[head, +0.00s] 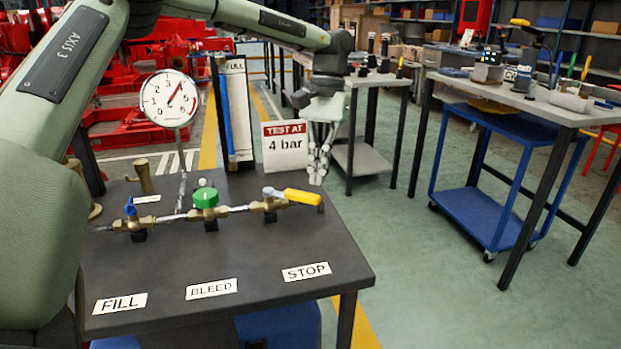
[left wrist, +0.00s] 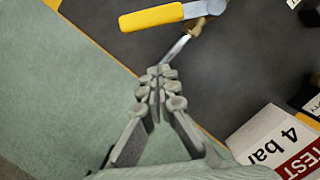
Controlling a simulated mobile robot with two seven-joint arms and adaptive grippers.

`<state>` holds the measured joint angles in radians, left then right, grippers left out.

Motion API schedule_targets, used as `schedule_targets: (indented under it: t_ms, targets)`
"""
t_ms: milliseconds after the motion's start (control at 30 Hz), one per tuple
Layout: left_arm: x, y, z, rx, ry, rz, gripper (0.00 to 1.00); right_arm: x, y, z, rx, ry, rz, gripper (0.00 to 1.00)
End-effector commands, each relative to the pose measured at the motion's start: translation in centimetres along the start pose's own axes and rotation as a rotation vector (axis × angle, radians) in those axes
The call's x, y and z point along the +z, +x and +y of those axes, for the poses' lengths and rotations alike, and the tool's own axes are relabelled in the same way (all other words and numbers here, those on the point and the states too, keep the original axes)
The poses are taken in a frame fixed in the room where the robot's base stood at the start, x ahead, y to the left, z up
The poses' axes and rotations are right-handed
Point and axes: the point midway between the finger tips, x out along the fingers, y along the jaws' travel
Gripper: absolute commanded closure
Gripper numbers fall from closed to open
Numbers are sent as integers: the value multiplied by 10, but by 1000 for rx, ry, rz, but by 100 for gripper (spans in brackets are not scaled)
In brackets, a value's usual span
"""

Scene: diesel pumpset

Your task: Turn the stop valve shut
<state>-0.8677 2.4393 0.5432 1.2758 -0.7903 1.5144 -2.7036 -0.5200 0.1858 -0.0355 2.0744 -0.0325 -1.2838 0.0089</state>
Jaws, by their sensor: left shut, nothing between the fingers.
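The stop valve is a brass body (head: 270,204) with a yellow lever handle (head: 303,196) at the right end of the pipe run on the dark bench. The lever points right, roughly along the pipe. In the left wrist view the yellow handle (left wrist: 151,17) lies beyond my fingertips, with a gap between. My left gripper (head: 318,172) is shut and empty, pointing down just beyond the lever's end, near the bench's right edge. It also shows in the left wrist view (left wrist: 156,85). My right gripper is in neither view.
A green bleed knob (head: 205,197) and a blue fill valve (head: 130,207) sit on the same pipe. A round gauge (head: 169,98) stands behind them. A "TEST AT 4 bar" sign (head: 285,146) stands just left of my gripper.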

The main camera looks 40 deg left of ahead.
Motion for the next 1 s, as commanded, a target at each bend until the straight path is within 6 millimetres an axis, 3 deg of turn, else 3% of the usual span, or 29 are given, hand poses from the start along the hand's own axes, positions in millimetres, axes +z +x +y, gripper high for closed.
schedule_targets:
  t_ms: [100,300,1000]
  targets:
    - [19,1,0,2,2,1,100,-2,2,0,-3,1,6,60]
    - [36,6,0,1,-1,2,100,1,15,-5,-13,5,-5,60]
    - [46,10,-6,7,-23,2,100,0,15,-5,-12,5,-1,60]
